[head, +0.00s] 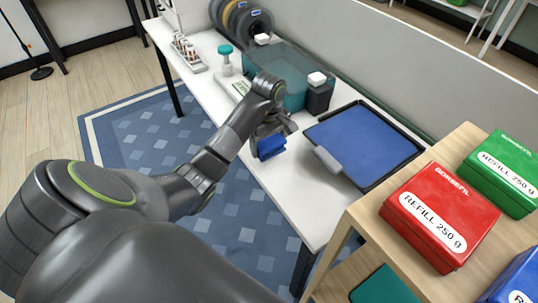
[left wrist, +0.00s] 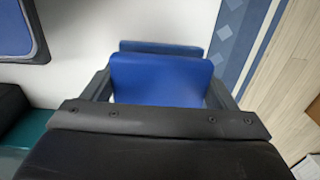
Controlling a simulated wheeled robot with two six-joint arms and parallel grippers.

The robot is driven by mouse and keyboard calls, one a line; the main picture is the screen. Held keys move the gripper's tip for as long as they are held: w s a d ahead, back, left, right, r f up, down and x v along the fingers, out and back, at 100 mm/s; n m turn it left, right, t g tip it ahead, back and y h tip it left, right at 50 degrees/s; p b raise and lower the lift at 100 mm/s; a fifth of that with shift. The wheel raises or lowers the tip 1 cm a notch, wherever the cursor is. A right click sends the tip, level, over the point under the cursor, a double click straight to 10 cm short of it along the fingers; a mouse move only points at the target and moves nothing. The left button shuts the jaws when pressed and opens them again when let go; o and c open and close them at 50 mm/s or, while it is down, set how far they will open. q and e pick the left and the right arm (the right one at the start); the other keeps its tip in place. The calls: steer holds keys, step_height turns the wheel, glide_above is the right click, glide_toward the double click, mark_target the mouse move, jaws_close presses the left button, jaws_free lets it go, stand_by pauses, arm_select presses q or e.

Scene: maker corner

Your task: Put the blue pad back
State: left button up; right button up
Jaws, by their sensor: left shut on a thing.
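The blue pad (head: 270,147) is a small, thick blue block at the end of my left arm. My left gripper (head: 268,131) is shut on it, over the front edge of the white table. In the left wrist view the blue pad (left wrist: 160,80) sits between the two fingers of my left gripper (left wrist: 160,92), with a darker blue strip along its far side. A black-rimmed tray (head: 413,139) with a flat blue surface (head: 365,140) lies on the table to the right of the gripper. My right gripper is not in view.
A light grey piece (head: 328,160) lies at the tray's left edge. A teal bin (head: 292,98) and black box (head: 319,96) stand behind the gripper. Red (head: 440,215) and green (head: 503,172) refill boxes sit on a wooden shelf at right. White table (head: 300,180) is bare before the tray.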

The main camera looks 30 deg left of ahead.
mark_target(269, 151)
arm_select(q)
steer(key=shift+f+b, duration=0.35)
steer(key=shift+f, duration=0.15)
step_height(269, 151, down, 2)
steer(key=shift+f, duration=0.25)
steer(key=shift+f, duration=0.2)
steer(key=o, duration=0.9)
steer(key=shift+r, duration=0.1)
steer(key=shift+r, duration=0.1)
